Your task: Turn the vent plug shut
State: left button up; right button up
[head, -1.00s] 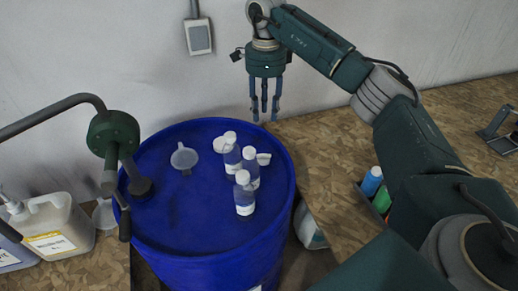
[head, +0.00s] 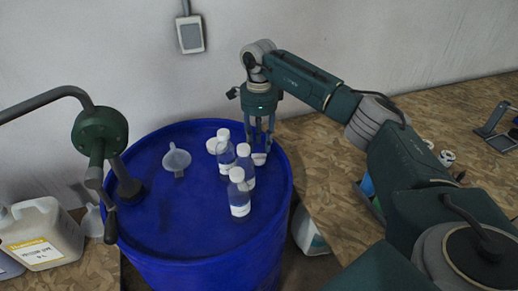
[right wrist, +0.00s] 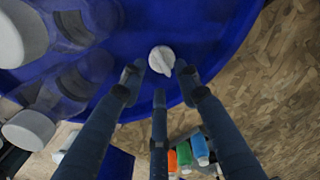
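The vent plug (head: 259,158) is a small white knob with a raised grip bar, on the right part of the blue drum's top (head: 190,225). In the right wrist view the plug (right wrist: 161,60) shows whole, its bar slightly tilted. My right gripper (head: 262,144) points down just above the plug. Its three fingers (right wrist: 160,78) are spread, with the plug showing between and beyond their tips. I see no clear contact. My left gripper is not in view.
Several clear bottles with white caps (head: 240,200) stand just left of the plug. A white funnel (head: 176,160) and a round white cap (head: 212,145) lie on the drum. A green hand pump (head: 100,130) stands at left. Wooden bench tops (head: 320,180) lie alongside.

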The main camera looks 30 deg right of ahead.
aim_at(259, 155)
notch_tip(259, 155, down, 3)
jog(key=shift+r, duration=0.15)
jog(key=shift+f+p, duration=0.3)
jog(key=shift+f, duration=0.25)
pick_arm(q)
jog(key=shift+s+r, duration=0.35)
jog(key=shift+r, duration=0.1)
pick_arm(e)
jog(key=shift+f, duration=0.15)
grip_shut()
